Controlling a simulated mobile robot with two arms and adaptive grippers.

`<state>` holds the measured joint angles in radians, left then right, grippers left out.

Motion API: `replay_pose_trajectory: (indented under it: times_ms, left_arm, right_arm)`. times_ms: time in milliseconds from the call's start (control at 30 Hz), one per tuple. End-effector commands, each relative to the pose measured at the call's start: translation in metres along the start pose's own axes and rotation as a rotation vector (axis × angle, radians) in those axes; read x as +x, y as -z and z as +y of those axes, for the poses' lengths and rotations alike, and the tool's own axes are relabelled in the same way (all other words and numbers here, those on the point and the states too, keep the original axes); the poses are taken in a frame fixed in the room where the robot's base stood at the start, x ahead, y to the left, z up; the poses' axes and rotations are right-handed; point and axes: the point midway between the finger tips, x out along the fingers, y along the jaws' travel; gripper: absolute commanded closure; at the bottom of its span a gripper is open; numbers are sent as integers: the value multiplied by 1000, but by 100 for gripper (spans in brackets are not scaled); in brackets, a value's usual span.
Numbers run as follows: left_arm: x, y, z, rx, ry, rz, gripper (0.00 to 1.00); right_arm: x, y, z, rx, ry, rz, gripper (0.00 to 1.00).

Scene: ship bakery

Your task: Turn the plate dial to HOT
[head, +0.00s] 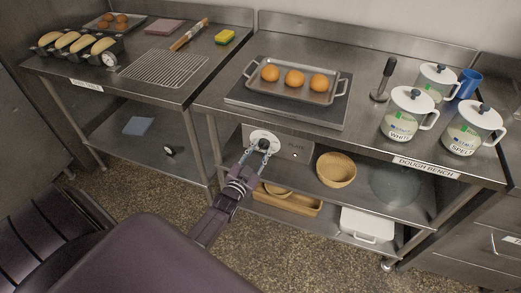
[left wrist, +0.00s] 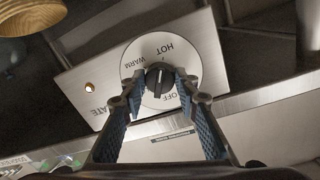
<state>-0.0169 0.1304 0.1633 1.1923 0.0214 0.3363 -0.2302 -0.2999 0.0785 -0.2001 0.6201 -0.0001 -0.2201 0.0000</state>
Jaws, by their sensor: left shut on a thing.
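The plate dial is a round white disc (head: 265,135) on a metal panel below the dough bench's front edge. In the left wrist view the dial disc (left wrist: 185,57) carries the marks HOT, WARM and OFF, seen upside down, around a black knob (left wrist: 159,79). My left gripper (head: 263,145) is at the dial, and in the wrist view its fingertips (left wrist: 160,88) are closed on both sides of the knob. The fingers partly hide the disc near OFF, and I cannot tell exactly where the knob points. My right gripper is not in view.
An amber lamp (left wrist: 90,87) shows on the panel. Above, a dark plate (head: 240,98) bears a tray (head: 336,98) with three buns. Lidded jars (head: 404,116) stand to the right. A wooden bowl (head: 336,170) is on the shelf below, right of my gripper.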

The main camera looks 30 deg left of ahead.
Motion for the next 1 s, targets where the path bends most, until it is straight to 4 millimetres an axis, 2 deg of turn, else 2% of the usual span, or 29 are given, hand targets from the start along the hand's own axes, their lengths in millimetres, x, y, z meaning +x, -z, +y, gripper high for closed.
replay_pose_trajectory:
  times_ms: [33, 200, 433, 567, 667, 1000]
  left_arm:
    - [-1, -2, 1, 3, -2, -5, 69]
    - [-1, -2, 1, 1, -1, -3, 53]
    - [-1, -1, 0, 0, -1, -1, 53]
    - [-8, -2, 1, 0, -1, -2, 53]
    - [-23, -2, 1, 0, -2, -3, 53]
    - [-93, -2, 1, 0, -1, -5, 53]
  right_arm:
    - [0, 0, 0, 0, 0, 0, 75]
    - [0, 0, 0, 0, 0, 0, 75]
    - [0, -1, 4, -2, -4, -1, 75]
    - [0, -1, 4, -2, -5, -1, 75]
    - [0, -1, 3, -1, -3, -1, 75]
    - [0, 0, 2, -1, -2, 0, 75]
